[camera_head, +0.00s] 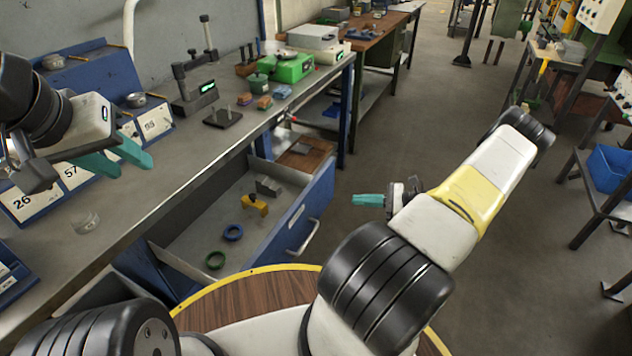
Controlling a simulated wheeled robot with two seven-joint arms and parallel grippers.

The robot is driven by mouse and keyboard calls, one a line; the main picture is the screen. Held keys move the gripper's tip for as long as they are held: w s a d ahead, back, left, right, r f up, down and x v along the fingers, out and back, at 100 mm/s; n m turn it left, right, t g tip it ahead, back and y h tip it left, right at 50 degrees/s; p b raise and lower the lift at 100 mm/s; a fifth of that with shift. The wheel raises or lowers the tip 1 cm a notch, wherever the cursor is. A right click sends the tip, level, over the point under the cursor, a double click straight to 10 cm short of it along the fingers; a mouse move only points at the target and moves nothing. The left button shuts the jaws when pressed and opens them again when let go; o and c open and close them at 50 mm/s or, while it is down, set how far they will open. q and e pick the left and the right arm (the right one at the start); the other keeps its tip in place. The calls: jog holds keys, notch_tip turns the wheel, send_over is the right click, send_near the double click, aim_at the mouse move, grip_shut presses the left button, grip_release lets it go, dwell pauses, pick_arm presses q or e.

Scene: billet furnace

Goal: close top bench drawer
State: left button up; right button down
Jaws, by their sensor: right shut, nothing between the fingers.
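The top bench drawer (275,238) has a blue front and is pulled out from under the grey bench (215,158). Its pale handle (304,238) is on the outer face, toward the right. My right gripper (357,200), with teal fingers, is shut and empty, right of the drawer front and apart from the handle. My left gripper (136,168) is open and empty above the bench's left part.
On the bench stand blue numbered bins (95,70), a gauge stand (195,90), a green device (293,68) and small coloured blocks. My round wooden-topped base is close below the drawer. The floor (400,125) right of the drawer is clear. A machine with a blue bin (608,170) stands far right.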

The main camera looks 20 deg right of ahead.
notch_tip(320, 180, down, 6)
jog(key=s+d+r+m+t, duration=0.1)
jog(key=s+d+m+t, duration=0.1)
jog(key=d+m+t, duration=0.15)
jog(key=h, duration=0.1)
send_near(322, 198)
jog(key=shift+m+t, duration=0.45)
jog(key=x, duration=0.4)
jog(key=f+x, duration=0.1)
jog(key=x, duration=0.1)
jog(key=shift+w+a, duration=0.25)
jog(key=shift+a, duration=0.1)
